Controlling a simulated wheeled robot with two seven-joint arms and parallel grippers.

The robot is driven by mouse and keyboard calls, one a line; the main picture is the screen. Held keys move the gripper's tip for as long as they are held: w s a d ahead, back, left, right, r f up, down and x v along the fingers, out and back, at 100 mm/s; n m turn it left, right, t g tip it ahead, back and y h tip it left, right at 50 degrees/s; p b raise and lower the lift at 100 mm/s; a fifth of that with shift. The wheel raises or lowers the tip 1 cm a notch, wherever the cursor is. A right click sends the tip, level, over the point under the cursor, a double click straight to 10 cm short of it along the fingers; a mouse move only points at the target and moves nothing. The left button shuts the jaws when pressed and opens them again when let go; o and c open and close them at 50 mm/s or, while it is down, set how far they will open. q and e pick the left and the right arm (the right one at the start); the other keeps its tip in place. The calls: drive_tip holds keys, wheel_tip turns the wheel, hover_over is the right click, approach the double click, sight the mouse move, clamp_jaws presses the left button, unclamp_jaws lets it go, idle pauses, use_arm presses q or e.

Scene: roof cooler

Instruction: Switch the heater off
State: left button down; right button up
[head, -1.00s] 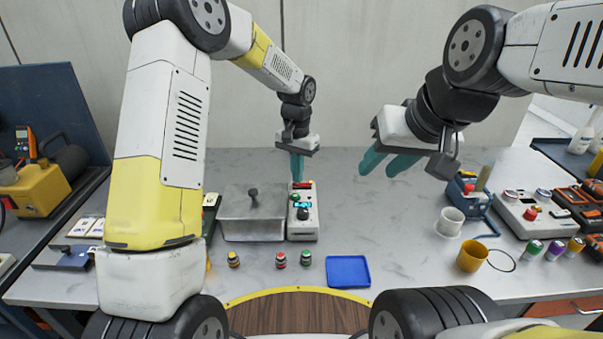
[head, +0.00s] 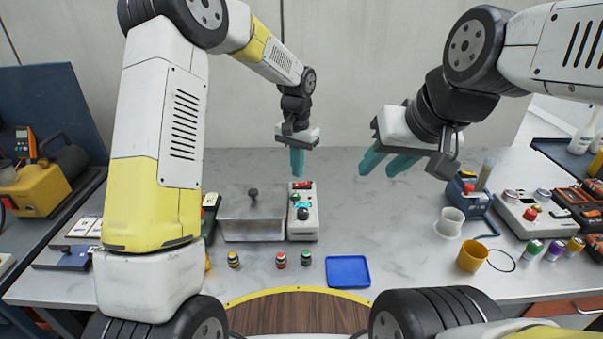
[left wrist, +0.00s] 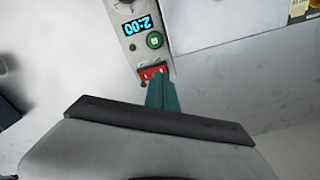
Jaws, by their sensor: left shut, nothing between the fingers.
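A pale control box (head: 303,222) stands on the table beside a lidded metal tank (head: 252,217). I take the box to be the heater's control. In the left wrist view the box (left wrist: 143,50) shows a lit display (left wrist: 137,25) reading 2:00 upside down, a green button (left wrist: 154,40) and a red rocker switch (left wrist: 150,73). My left gripper (head: 297,174) is shut and empty, fingers down over the box's far end. Its fingertips (left wrist: 160,80) overlap the switch's edge in the wrist view; I cannot tell whether they touch. My right gripper (head: 378,168) is open and empty in the air.
A white mug (head: 449,222), a yellow mug (head: 471,257) and another control unit (head: 530,215) stand at the right. The table middle is clear.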

sight(297, 185)
use_arm(q)
drive_tip(key=shift+r, duration=2.1)
drive_tip(key=shift+r, duration=0.1)
drive_tip(key=s+a+r+n+t+h, duration=0.1)
drive_tip(key=s+a+r+n+t, duration=0.15)
drive_tip(key=s+a+r, duration=0.8)
drive_tip(key=s+a+r+n+t, duration=0.1)
drive_tip(key=s+a+t, duration=0.1)
drive_tip(key=s, duration=0.6)
drive_tip(key=s+a+r+n+t+h, duration=0.1)
drive_tip(key=s+r+n, duration=0.1)
drive_tip(key=s, duration=0.6)
drive_tip(key=shift+s+a+r+t, duration=0.15)
drive_tip(key=shift+s+a+t, duration=0.2)
